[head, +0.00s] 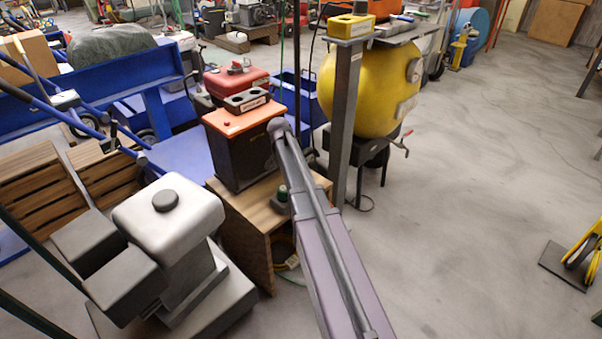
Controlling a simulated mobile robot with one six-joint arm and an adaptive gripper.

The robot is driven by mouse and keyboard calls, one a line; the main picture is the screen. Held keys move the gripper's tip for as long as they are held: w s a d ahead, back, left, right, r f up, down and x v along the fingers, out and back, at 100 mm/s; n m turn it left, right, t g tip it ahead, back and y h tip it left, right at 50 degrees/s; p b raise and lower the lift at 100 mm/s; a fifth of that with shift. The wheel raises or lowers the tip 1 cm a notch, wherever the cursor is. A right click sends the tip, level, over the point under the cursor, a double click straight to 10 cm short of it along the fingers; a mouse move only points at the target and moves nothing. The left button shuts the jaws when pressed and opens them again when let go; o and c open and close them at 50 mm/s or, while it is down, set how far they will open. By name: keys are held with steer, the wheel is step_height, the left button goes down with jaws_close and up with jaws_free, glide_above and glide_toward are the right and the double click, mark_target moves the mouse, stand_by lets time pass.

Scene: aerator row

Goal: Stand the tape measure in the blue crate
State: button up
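I cannot pick out the tape measure with certainty in the head view. A yellow block with a dark recess in its top (350,27) sits on a narrow grey bench top at the upper middle, but I cannot tell what it is. A blue open-topped box (311,96), possibly the blue crate, stands on the floor behind an orange-topped dark case. It is partly hidden by poles, and I cannot see inside it. My gripper does not show in this view.
The dark case with the orange top (244,140) stands on a wooden box (243,222). A white-grey machine (168,222) fills the lower left. A wheeled yellow object (583,255) is far right. The right-hand floor is mostly clear.

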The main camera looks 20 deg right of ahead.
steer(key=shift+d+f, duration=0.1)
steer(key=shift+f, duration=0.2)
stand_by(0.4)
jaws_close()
